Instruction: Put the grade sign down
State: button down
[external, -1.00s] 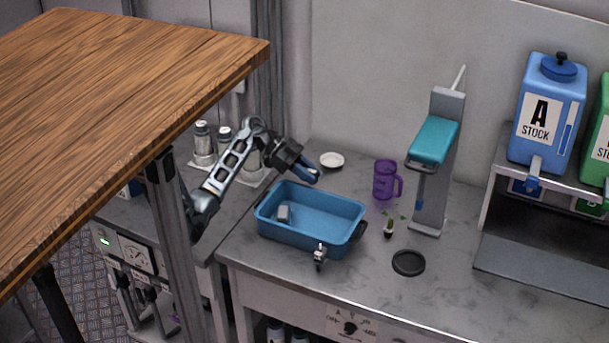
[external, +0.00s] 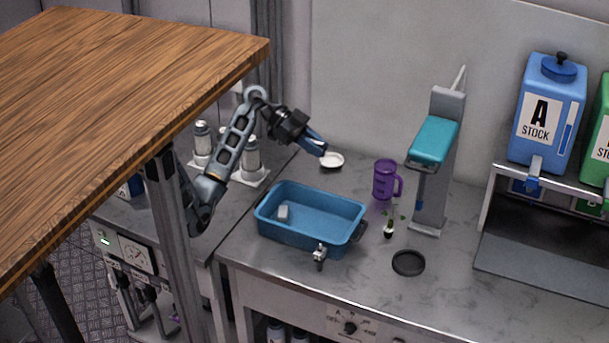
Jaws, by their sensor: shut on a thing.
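My gripper (external: 317,146) is above the back of the grey counter, over the blue tub's far side and close to a white dish in the picture. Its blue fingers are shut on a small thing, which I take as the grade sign. The fingers hide it, so its shape and face cannot be made out. The blue tub (external: 290,235) stands below my gripper, apart from it. A small pale grey block (external: 283,212) lies inside the tub at its left end.
The white dish (external: 331,160), purple mug (external: 384,180), small plant (external: 389,229), black disc (external: 408,263) and teal-topped stand (external: 433,142) are on the counter. A wooden tabletop (external: 120,90) overhangs at left. Grey-white canisters (external: 250,158) stand behind my arm.

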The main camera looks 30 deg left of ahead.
jog(key=shift+s+d+r, duration=0.1)
jog(key=shift+d+r, duration=0.2)
jog(key=shift+r, duration=0.2)
jog(key=s+d+f+n+t+y+b, duration=0.1)
jog(key=s+d+f+n+t+b, duration=0.25)
jog(key=d, duration=0.65)
jog(key=s+d+f+n+t+b, duration=0.1)
jog(key=s+d+f+n+t, duration=0.2)
jog(key=s+d, duration=0.5)
jog(key=s+d+r+n+t+y+b, duration=0.2)
jog(key=s+d, duration=0.1)
jog(key=s, duration=0.4)
jog(key=s+d+r+n+t+y+b, duration=0.1)
jog(key=s+d+r+n+y, duration=0.15)
jog(key=s, duration=0.35)
jog(key=s+d+r+n+t+y+b, duration=0.2)
jog(key=s+d+n, duration=0.1)
jog(key=s, duration=0.4)
jog(key=p, duration=0.1)
send_over(362, 284)
notch_tip(362, 284, down, 18)
jog(key=shift+r, duration=0.1)
jog(key=shift+f+p, duration=0.3)
jog(key=shift+f, duration=1.7)
jog(key=shift+f, duration=0.1)
